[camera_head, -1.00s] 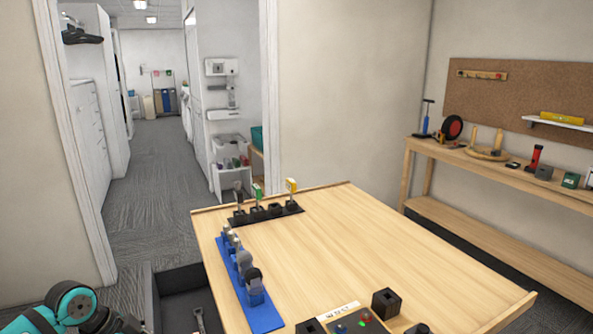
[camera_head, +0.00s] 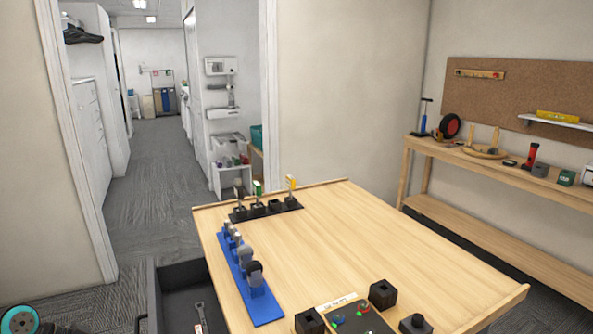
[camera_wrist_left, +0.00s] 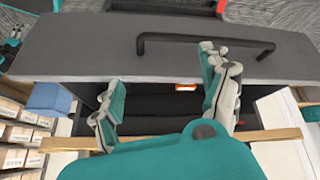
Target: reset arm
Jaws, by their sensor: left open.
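My left arm shows only as a teal and dark joint at the bottom left corner of the head view. My left gripper (camera_wrist_left: 165,105) shows in the left wrist view with its two teal and grey fingers spread wide and nothing between them. In that view the fingers are in front of a dark drawer front with a black bar handle (camera_wrist_left: 205,40). I cannot tell whether they touch it. My right gripper is in neither view.
A wooden table (camera_head: 350,245) holds a blue rack (camera_head: 262,305), a black block rack (camera_head: 265,211) and a small dark panel (camera_head: 355,318). An open dark drawer (camera_head: 180,285) with a wrench (camera_head: 202,318) is left of the table. A wooden bench (camera_head: 480,165) stands right. A doorway opens left.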

